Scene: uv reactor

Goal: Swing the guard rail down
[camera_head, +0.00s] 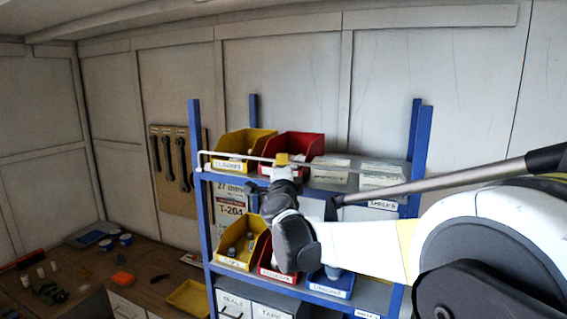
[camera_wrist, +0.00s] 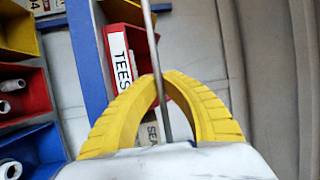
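The guard rail (camera_head: 235,155) is a thin pale rod running across the front of the blue rack's top shelf, at the height of the bins there. Its left end bends down to the left post. My gripper (camera_head: 282,160) is at the rail, near the middle, in front of the red bin. In the wrist view the rail (camera_wrist: 150,30) runs lengthwise between the yellow fingers of my gripper (camera_wrist: 157,78). The fingertips come together on either side of it and appear closed on it. My arm hides part of the rack's right side.
The blue rack (camera_head: 194,130) holds a yellow bin (camera_head: 240,142) and a red bin (camera_head: 300,141) on top, with more bins on the shelf below. A wooden workbench (camera_head: 140,285) with small items stands at left. Wrenches (camera_head: 168,155) hang on a wall board.

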